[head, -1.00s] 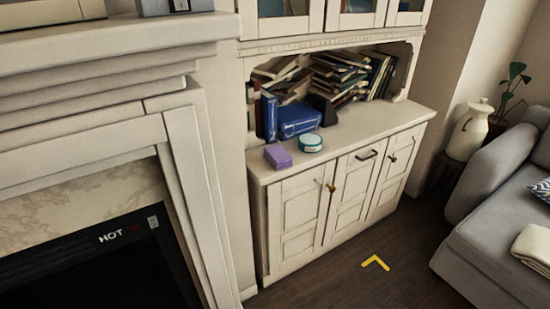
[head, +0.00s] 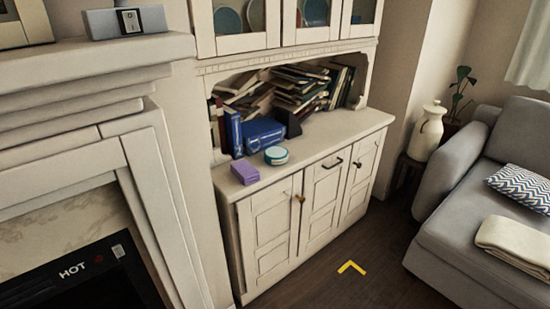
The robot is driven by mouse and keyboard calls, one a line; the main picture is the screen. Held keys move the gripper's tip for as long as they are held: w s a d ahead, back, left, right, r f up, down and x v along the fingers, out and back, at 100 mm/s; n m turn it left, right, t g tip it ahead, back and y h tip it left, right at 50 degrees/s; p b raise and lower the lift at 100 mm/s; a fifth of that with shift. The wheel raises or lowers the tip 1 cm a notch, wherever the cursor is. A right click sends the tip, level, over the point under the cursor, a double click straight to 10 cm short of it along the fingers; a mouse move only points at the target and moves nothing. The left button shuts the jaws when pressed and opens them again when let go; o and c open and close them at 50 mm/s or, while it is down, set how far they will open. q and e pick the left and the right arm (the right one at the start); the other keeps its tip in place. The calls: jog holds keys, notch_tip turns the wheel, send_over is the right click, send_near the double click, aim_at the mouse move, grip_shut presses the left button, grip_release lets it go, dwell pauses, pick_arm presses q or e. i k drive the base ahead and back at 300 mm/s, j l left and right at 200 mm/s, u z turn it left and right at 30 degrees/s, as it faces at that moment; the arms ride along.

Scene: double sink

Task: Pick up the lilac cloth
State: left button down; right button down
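A small lilac folded block, which looks like the lilac cloth (head: 244,172), lies on the front left part of the white cabinet's counter (head: 330,140). A round teal and white tin (head: 276,155) sits just to its right, and blue books (head: 262,134) are behind it. Neither of my grippers is in the head view.
A white fireplace surround (head: 150,170) stands left of the cabinet. A grey sofa (head: 470,240) with a patterned cushion (head: 522,188) is at right, near a white vase (head: 428,132). Dark floor with a yellow corner mark (head: 351,267) lies open before the cabinet.

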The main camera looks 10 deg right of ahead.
aim_at(245, 172)
jog(key=i+l+u, duration=0.15)
jog(key=l, duration=0.25)
jog(key=i+l+u, duration=0.15)
jog(key=l, duration=0.25)
jog(key=i+l+u, duration=0.15)
jog(key=l, duration=0.25)
jog(key=i+l+u, duration=0.15)
jog(key=l, duration=0.3)
jog(key=i+l+u, duration=0.15)
jog(key=l, duration=0.3)
jog(key=k, duration=0.05)
